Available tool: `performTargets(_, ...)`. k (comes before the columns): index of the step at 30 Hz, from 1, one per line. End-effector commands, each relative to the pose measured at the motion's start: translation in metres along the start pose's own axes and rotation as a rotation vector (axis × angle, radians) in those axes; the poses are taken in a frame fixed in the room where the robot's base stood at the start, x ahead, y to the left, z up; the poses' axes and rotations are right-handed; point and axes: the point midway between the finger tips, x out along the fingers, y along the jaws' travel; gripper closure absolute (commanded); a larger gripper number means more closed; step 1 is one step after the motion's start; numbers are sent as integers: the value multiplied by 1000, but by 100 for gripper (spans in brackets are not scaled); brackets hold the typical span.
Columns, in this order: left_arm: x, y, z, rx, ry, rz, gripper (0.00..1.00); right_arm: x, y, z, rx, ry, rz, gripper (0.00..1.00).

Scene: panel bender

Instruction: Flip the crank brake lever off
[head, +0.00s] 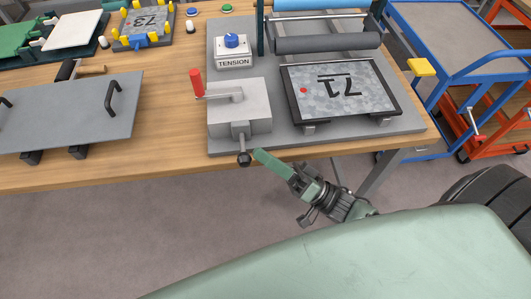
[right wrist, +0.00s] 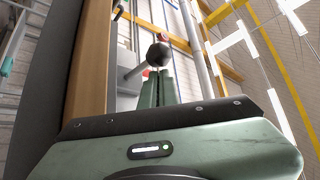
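The grey crank box (head: 239,108) sits at the front left of the machine's grey base plate. Its crank has an upright red handle (head: 196,83). A short brake lever sticks out from the front of the box and ends in a dark ball knob (head: 243,159), which hangs over the table's front edge. My right gripper (head: 258,154) is just right of the knob, its green fingers together and pointing at it. In the right wrist view the knob (right wrist: 158,54) shows just beyond the fingertips (right wrist: 156,78); I cannot tell whether they touch. My left gripper is not in view.
A grey panel with handles (head: 65,113) lies left. Blue (head: 455,30) and orange carts stand right. Floor before the table is clear.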

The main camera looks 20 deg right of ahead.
Motion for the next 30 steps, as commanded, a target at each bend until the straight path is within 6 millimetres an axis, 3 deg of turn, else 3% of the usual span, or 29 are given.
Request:
performTargets(12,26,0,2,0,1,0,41,-13,24,16,0,-3,-1,100)
performTargets(20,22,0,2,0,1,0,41,-12,22,14,1,-1,1,100)
performTargets(23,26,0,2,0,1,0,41,-21,23,14,1,-2,3,100)
performTargets(30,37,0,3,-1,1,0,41,-63,24,16,1,-5,4,100)
